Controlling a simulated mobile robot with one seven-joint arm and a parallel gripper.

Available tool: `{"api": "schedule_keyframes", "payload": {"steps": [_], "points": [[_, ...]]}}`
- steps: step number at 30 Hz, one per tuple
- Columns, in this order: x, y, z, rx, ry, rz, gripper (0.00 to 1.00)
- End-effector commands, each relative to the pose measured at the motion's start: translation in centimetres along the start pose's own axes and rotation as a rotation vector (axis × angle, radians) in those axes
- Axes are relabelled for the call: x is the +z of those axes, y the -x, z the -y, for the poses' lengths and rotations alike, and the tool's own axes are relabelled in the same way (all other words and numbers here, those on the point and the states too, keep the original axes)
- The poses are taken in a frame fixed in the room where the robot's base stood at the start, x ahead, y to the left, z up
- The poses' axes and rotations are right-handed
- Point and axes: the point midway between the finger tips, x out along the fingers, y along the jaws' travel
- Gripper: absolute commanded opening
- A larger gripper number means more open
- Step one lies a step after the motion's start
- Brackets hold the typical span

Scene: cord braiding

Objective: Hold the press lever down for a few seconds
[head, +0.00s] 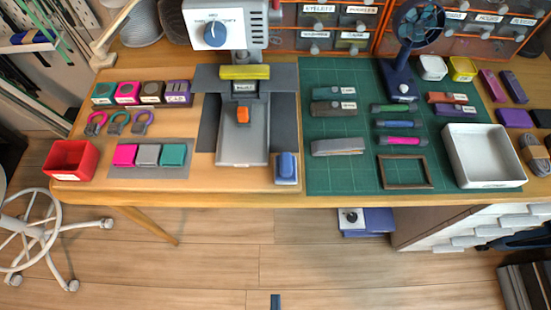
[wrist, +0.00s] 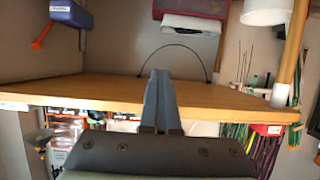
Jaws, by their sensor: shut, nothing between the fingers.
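The press (head: 242,145) stands on the bench left of the green mat, with a dial head, a yellow bar and a grey bed. An orange piece (head: 243,116) stands on its bed. A blue paddle-shaped part (head: 286,166) sits on a pale base at the press's front right; it looks like the press lever, but I cannot be sure. The blue-grey tip of my gripper (head: 275,301) shows at the bottom edge, over the floor, well short of the bench. In the wrist view my gripper (wrist: 158,75) is shut and empty, touching nothing visible.
A red box (head: 70,160) stands at the bench's left and a white tray (head: 485,155) at the right. The green mat (head: 350,178) holds a brown frame (head: 405,186) and several tools. A white chair stands at lower left. Floor before the bench is mostly clear.

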Motion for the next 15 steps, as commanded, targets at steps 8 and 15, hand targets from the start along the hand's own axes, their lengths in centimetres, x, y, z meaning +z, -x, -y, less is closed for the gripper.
{"api": "schedule_keyframes", "payload": {"steps": [8,15], "points": [[3.7,0.7,0.0,0.0,0.0,0.001,0.0],[6.6,1.4,0.0,0.0,0.0,0.002,0.0]]}}
